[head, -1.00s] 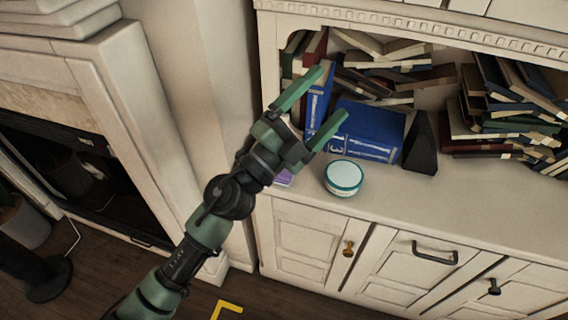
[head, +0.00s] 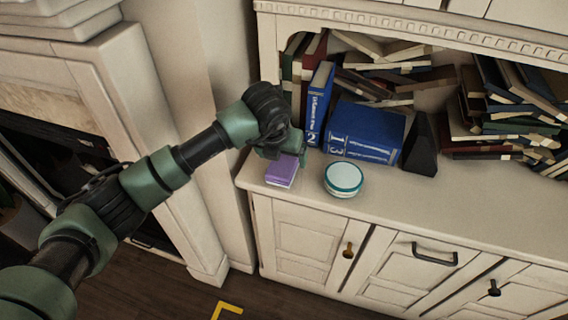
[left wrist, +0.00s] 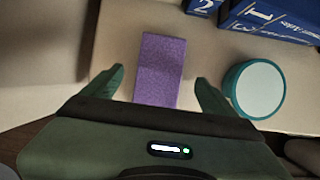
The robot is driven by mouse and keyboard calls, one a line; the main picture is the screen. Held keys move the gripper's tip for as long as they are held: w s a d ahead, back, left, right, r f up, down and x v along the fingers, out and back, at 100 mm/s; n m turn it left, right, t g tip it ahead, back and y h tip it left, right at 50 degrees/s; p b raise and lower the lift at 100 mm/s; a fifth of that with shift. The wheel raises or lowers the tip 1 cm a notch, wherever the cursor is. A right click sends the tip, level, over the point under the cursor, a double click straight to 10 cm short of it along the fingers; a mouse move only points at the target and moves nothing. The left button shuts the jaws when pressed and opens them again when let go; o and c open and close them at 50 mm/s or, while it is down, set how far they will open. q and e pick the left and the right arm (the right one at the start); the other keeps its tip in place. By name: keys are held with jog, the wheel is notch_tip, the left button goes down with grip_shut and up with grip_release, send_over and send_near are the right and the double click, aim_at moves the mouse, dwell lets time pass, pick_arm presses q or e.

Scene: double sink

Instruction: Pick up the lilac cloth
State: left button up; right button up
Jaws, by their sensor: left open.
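The lilac cloth (head: 282,171) is a small folded purple block lying on the cabinet top near its left end. In the left wrist view the cloth (left wrist: 160,69) lies between and beyond the two fingertips. My left gripper (left wrist: 160,82) is open and empty, with one finger on each side of the cloth's line. In the head view my left gripper's body (head: 274,146) is just behind the cloth, and its fingers are hidden there. My right gripper is not in view.
A round teal-rimmed container (head: 343,178) stands right of the cloth and also shows close to the right finger in the wrist view (left wrist: 255,89). Blue books (head: 366,132) and a black wedge (head: 420,145) stand behind. The counter front (head: 420,205) is clear.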

aim_at(284, 161)
pick_arm(q)
jog(key=shift+p+x, duration=0.4)
jog(key=shift+x, duration=1.9)
jog(key=shift+w, duration=0.1)
jog(key=c, duration=1.4)
jog(key=shift+c, duration=0.2)
